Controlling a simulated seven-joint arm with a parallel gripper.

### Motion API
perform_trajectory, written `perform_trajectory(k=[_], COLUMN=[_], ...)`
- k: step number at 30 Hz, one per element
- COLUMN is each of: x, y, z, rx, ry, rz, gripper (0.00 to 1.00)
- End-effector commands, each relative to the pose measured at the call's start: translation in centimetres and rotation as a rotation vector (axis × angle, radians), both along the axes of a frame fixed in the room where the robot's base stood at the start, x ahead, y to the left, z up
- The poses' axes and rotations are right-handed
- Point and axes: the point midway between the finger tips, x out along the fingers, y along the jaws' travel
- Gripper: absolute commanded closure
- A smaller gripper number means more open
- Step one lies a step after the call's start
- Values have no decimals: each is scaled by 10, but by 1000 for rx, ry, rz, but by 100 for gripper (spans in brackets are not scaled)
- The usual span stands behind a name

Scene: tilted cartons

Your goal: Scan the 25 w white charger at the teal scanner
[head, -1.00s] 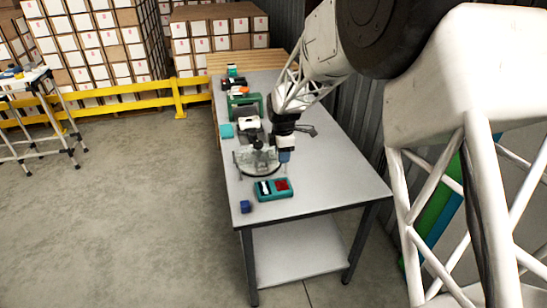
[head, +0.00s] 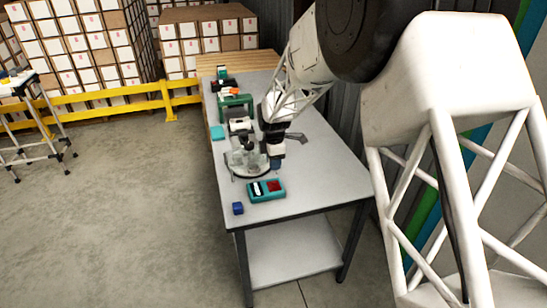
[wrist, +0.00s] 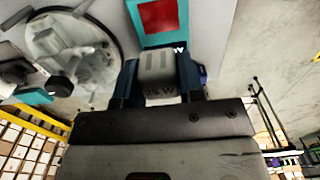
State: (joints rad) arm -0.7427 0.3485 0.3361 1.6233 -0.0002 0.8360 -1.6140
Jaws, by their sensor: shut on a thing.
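The white charger (wrist: 158,75), marked 25 W, is between the two dark fingers of my gripper (wrist: 160,85) in the wrist view. My gripper is shut on it. In the head view my gripper (head: 276,163) is over the table, just behind the teal scanner (head: 266,189), and the charger cannot be made out there. The scanner has a red window and a black-and-white part. Its red window and teal frame also show in the wrist view (wrist: 142,36), beyond the charger, which hides part of it. I cannot tell the gap between charger and scanner.
A round glass-like stand (head: 247,162) is close to my gripper's left. A teal block (head: 217,132) and several devices stand farther back. The table's right side is mostly clear.

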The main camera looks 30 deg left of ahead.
Motion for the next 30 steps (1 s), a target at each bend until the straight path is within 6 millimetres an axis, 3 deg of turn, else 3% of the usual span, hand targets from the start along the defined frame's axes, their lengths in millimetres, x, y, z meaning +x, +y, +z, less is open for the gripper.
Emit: perform_trajectory(k=[21,30], x=[0,0], y=[0,0], z=[-49,-60], rx=[0,0], ry=[0,0], rz=[0,0], gripper=[89,89])
